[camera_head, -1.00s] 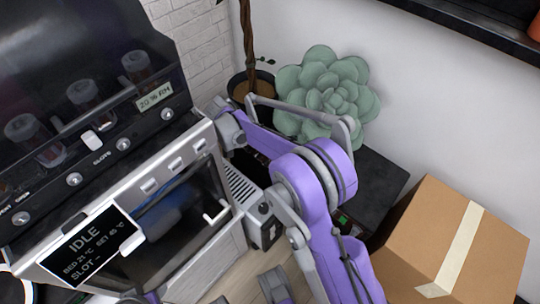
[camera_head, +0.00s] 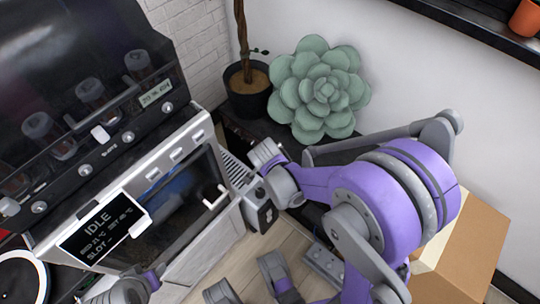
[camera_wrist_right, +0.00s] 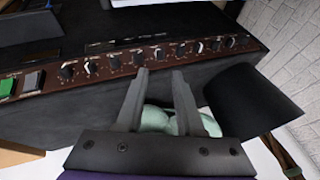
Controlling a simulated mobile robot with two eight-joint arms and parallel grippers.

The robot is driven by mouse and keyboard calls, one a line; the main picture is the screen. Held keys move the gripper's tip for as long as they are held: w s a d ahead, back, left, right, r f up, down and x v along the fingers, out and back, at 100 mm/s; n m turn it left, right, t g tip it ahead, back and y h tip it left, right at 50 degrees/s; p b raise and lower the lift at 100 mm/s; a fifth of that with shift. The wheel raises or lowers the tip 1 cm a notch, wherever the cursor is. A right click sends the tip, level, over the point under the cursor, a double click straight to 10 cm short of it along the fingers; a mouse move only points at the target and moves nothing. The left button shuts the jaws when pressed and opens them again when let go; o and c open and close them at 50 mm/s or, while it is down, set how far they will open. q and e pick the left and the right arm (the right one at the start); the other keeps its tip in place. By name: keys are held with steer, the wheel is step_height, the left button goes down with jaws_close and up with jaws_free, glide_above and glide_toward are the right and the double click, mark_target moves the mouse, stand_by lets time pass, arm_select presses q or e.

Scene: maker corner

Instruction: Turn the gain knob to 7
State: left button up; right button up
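A dark amplifier (camera_wrist_right: 95,87) with a red-brown front strip (camera_wrist_right: 110,70) fills much of the right wrist view. The strip carries a row of several small knobs with light marks. The labels are too small to read, so I cannot tell which knob is the gain knob or its setting. My right gripper (camera_wrist_right: 158,73) is open and empty, its fingertips just below the strip near the knob (camera_wrist_right: 158,55) in the middle. In the head view my right gripper (camera_head: 266,158) is near the plant pot, and my arm hides the knobs. Grey and purple parts of mine show at the bottom; the left fingers are unclear.
A succulent (camera_head: 318,90) and a black plant pot (camera_head: 248,103) stand at the back. A machine with an IDLE screen (camera_head: 103,230) stands at the left. A cardboard box (camera_head: 465,250) is at the right.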

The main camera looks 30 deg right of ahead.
steer(key=b+x, duration=0.3)
steer(key=x, duration=0.7)
steer(key=shift+w+f, duration=0.15)
steer(key=shift+f, duration=0.1)
jaws_close()
